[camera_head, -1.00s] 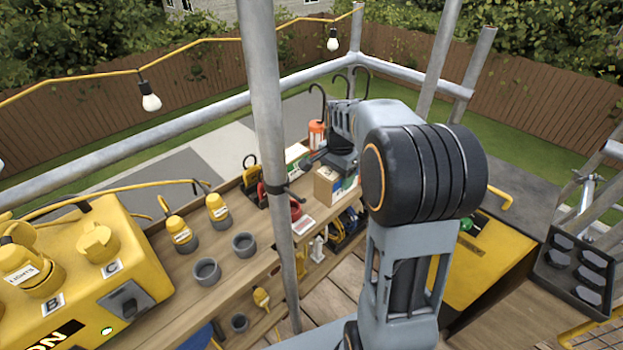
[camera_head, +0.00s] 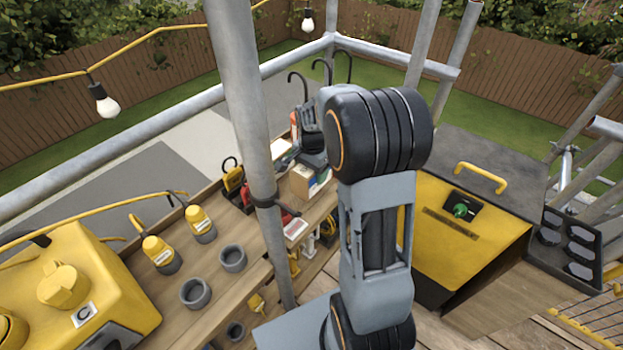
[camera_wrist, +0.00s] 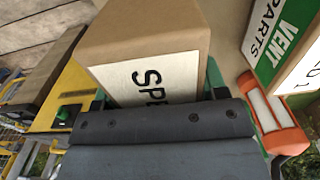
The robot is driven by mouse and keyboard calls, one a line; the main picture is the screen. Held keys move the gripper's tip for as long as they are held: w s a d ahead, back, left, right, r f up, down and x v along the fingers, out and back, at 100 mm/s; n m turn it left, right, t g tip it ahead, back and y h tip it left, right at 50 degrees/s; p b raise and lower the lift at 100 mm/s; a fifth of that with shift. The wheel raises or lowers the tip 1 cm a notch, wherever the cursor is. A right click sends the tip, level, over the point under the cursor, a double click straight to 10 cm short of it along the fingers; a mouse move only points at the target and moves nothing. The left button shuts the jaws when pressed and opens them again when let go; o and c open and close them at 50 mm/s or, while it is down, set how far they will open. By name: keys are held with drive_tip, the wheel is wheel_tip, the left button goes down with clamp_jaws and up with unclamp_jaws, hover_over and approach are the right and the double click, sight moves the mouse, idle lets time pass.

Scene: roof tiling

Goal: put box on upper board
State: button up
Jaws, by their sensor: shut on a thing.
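My gripper (camera_head: 313,155) is at the far end of the shelf unit, over its upper board (camera_head: 215,262). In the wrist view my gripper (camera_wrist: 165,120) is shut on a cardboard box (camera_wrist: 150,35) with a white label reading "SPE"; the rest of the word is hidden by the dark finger. In the head view a cardboard box (camera_head: 303,183) shows just below my gripper, at the board. I cannot tell whether the held box touches the board. A second box (camera_wrist: 272,35), labelled "VENT PARTS" in green and white, is close by on the right in the wrist view.
An orange and white object (camera_wrist: 270,115) is near the held box. A scaffold pole (camera_head: 243,110) stands left of my arm. Grey cups (camera_head: 195,292) and yellow connectors (camera_head: 160,255) are on the near board. A yellow chest (camera_head: 450,240) stands right.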

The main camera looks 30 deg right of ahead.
drive_tip(key=shift+f, duration=1.55)
drive_tip(key=shift+f, duration=0.2)
drive_tip(key=o, duration=1.3)
drive_tip(key=shift+o, duration=0.2)
wheel_tip(320, 180, up, 12)
drive_tip(key=shift+r+p, duration=0.2)
drive_tip(key=shift+p, duration=0.1)
